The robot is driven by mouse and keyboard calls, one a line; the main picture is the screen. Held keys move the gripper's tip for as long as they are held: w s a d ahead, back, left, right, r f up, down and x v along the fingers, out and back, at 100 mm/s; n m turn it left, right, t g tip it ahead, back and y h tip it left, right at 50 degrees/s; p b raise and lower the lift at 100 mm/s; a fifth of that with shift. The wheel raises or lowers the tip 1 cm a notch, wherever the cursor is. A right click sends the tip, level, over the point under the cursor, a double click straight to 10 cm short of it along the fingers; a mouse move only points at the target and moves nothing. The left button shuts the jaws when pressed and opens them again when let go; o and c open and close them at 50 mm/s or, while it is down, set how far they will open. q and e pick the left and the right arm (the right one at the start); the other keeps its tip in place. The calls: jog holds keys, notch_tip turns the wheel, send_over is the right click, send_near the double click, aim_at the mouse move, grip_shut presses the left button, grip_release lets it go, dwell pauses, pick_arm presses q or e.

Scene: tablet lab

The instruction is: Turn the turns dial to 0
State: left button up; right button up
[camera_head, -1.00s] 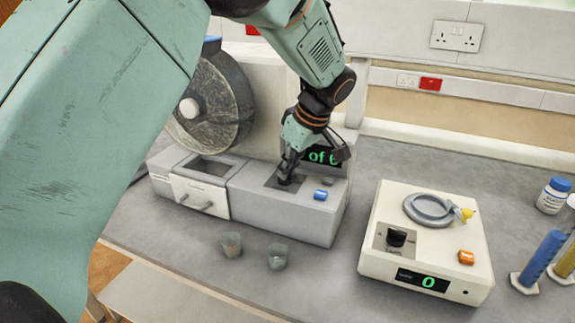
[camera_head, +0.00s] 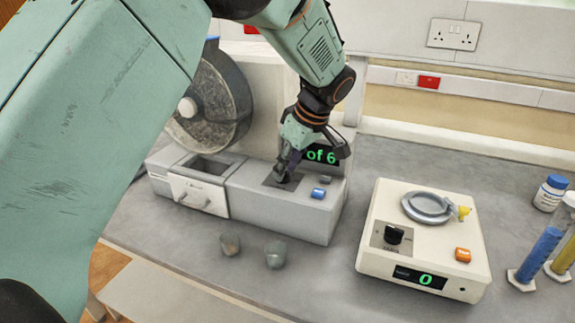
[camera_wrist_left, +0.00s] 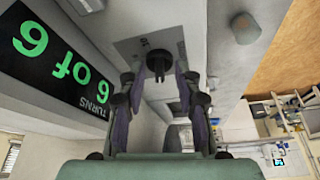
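The black turns dial (camera_wrist_left: 159,64) sits on a dark square panel of the grey machine (camera_head: 285,212). In the head view my arm hides part of this display (camera_head: 322,154). My left gripper (camera_wrist_left: 160,76) is open, its two fingers on either side of the dial with gaps visible. In the head view the left gripper (camera_head: 286,172) points down at the dial, which is mostly hidden there. My right gripper is not in view.
A blue button (camera_head: 318,193) sits right of the dial. A cream device (camera_head: 425,237) with its own knob (camera_head: 394,234), an orange button (camera_head: 462,255) and a display reading 0 stands to the right. Two small cups (camera_head: 276,254) stand in front of the machine.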

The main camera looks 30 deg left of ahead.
pick_arm(q)
jog(key=shift+a, duration=0.15)
jog(key=shift+w+r, duration=0.1)
jog(key=shift+r, duration=0.15)
jog(key=v, duration=1.1)
jog(key=shift+d+r, duration=0.2)
jog(key=shift+d, duration=0.1)
